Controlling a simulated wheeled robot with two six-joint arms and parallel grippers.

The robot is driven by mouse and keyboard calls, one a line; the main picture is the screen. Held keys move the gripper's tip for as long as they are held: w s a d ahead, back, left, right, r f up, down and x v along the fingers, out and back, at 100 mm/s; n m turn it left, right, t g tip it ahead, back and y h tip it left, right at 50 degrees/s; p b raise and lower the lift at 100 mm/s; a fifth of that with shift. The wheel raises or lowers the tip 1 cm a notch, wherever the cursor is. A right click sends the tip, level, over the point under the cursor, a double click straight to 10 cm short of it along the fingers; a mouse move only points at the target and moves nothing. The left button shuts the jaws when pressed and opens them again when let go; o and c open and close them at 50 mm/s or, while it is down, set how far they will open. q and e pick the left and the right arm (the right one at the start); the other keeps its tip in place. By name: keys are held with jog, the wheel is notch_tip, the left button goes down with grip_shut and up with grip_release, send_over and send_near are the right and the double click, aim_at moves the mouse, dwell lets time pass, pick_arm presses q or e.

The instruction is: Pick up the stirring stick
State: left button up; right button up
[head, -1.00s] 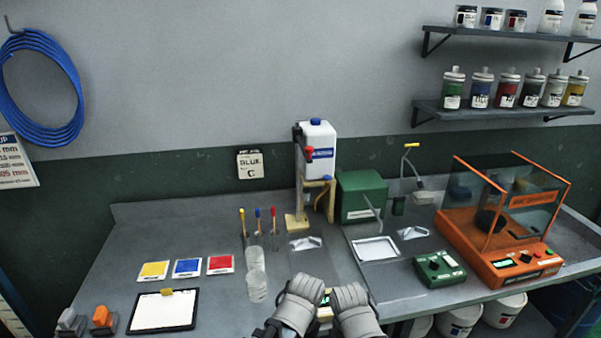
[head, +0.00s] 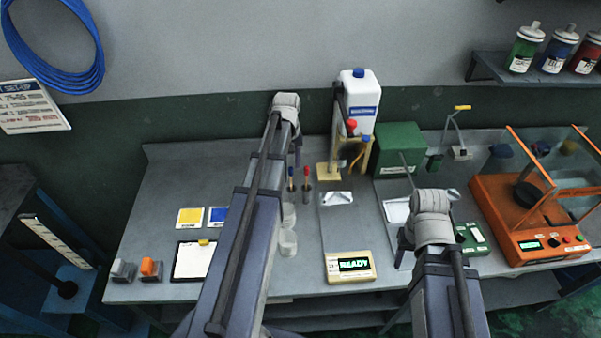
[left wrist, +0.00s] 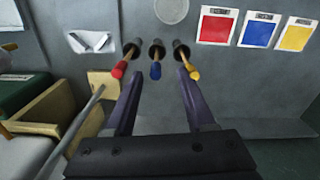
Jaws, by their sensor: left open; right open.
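Several stirring sticks with coloured ends stand in dark round holders on the bench. In the left wrist view they are red-ended (left wrist: 119,69), blue-ended (left wrist: 155,71) and yellow-ended (left wrist: 192,73). In the head view the blue (head: 291,182) and red (head: 306,172) ones show; the yellow one is hidden behind my left arm. My left gripper (head: 297,156) is open and empty near them. In the left wrist view its fingers (left wrist: 158,84) point at the row, the blue end lined up between them. My right gripper (head: 402,246) is over the bench's right half, its fingers mostly hidden.
A white jug (head: 361,105) on a dispenser stand is right of the sticks, with a green box (head: 400,147) beyond. Clear cups (head: 287,240) stand beside my left arm. A READY-display scale (head: 349,266) is at the front. An orange machine (head: 530,225) stands at right.

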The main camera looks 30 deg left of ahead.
aim_at(291, 175)
pick_arm(q)
jog(key=shift+w+a+f, duration=0.1)
jog(key=shift+w+a, duration=0.25)
jog(key=shift+a, duration=0.05)
jog(key=shift+b, duration=0.3)
jog(key=shift+f+b, duration=1.25)
jog(key=shift+f, duration=0.05)
jog(key=f+b, duration=0.2)
jog(key=d+f+b, duration=0.1)
jog(key=f+b, duration=0.2)
jog(key=shift+f, duration=0.15)
